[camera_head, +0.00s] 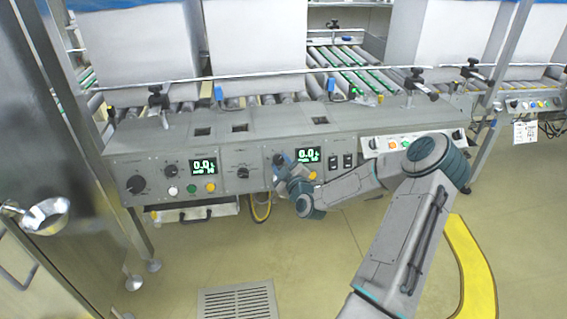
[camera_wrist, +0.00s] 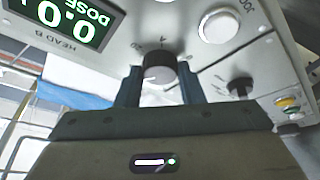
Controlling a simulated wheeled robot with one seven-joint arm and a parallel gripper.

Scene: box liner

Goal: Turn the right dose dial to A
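The right dose dial (camera_wrist: 158,68) is a small dark round knob on the grey panel, seen upside down in the wrist view. Small letters stand around it, but I cannot read its setting surely. My gripper (camera_wrist: 160,88) is at the dial, with one dark finger on each side of the knob. A narrow gap seems to show beside the knob, and firm contact is not visible.
The right display also shows in the wrist view (camera_wrist: 75,18), reading 0.0. A white round button (camera_wrist: 220,25) and another dark knob (camera_wrist: 240,88) are near the dial. White boxes stand behind on rollers.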

